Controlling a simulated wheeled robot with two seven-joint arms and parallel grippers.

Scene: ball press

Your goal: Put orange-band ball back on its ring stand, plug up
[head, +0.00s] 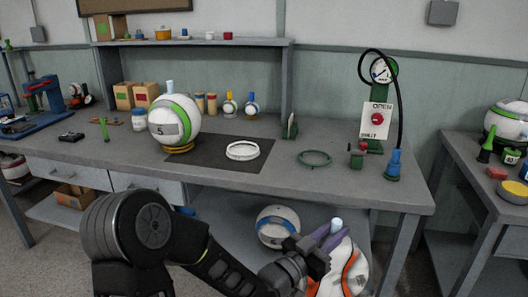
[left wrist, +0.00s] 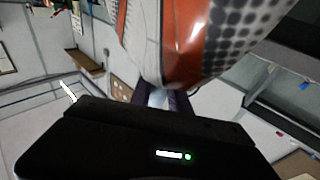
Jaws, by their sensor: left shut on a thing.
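The orange-band ball (head: 350,275) is white with orange and dark markings. It hangs low in front of the bench, partly behind my left gripper (head: 328,240). The purple fingers are shut on its pale blue plug (head: 336,225), whose tip points up in the head view. In the left wrist view the ball (left wrist: 185,45) fills the top, with the plug (left wrist: 157,98) between the fingers. An empty white ring stand (head: 242,151) lies on the dark mat. An empty green ring (head: 314,158) lies to its right. My right gripper is not seen.
A blue-band ball (head: 277,226) is on the bench's lower shelf. A gauge with hose (head: 381,72) and blue nozzle (head: 394,165) stands at the right. The front strip of the bench top (head: 270,182) is clear.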

